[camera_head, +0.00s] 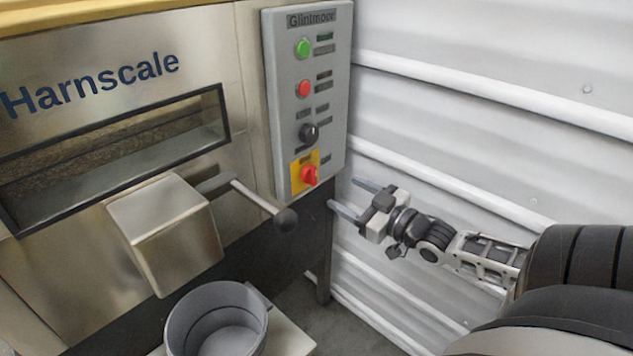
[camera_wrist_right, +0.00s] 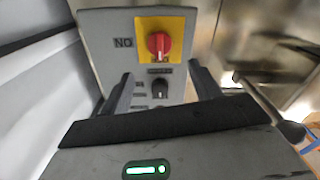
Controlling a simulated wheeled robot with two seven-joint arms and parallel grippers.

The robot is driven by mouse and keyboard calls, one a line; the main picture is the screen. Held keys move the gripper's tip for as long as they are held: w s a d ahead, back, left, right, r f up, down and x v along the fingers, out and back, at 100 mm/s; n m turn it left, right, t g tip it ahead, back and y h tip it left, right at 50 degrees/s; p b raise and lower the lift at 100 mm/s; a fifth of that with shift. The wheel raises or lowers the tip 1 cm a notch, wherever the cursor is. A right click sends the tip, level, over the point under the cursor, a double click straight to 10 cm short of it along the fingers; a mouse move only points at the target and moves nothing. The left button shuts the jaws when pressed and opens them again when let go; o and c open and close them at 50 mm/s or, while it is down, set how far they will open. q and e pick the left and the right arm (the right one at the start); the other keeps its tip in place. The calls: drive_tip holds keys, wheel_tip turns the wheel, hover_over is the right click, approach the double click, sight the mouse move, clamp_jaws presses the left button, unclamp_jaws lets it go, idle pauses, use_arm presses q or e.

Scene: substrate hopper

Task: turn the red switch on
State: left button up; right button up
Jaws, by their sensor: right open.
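The red switch (camera_head: 309,175) is a rotary knob on a yellow plate at the bottom of the grey control panel (camera_head: 281,110). In the right wrist view the red switch (camera_wrist_right: 159,44) shows beyond the fingers, roughly between them and a little above their tips, with its grip ridge about upright. My right gripper (camera_head: 350,197) is open and empty, to the right of the panel and slightly below the switch, apart from it. Its two fingers also show in the right wrist view (camera_wrist_right: 160,78). My left gripper is not in view.
The panel also carries a green button (camera_head: 303,48), a red button (camera_head: 303,88) and a black knob (camera_head: 308,133). A lever with a dark ball end (camera_head: 286,220) sticks out left of my right gripper. A grey bucket (camera_head: 216,318) stands below the metal chute (camera_head: 166,235). A white ribbed wall (camera_head: 480,80) is at right.

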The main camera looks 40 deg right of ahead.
sight(316, 177)
drive_tip(key=w, duration=0.3)
drive_tip(key=w+b, duration=0.1)
drive_tip(key=w, duration=0.2)
drive_tip(key=w+a+b, duration=0.1)
drive_tip(key=w, duration=0.2)
drive_tip(key=shift+w, duration=0.4)
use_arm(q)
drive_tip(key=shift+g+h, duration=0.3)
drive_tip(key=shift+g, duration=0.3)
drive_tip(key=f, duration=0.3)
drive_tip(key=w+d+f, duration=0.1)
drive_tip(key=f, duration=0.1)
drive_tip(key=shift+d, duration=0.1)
use_arm(e)
drive_tip(key=shift+c, duration=0.3)
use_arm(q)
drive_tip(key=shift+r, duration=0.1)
use_arm(e)
drive_tip(key=c, duration=0.9)
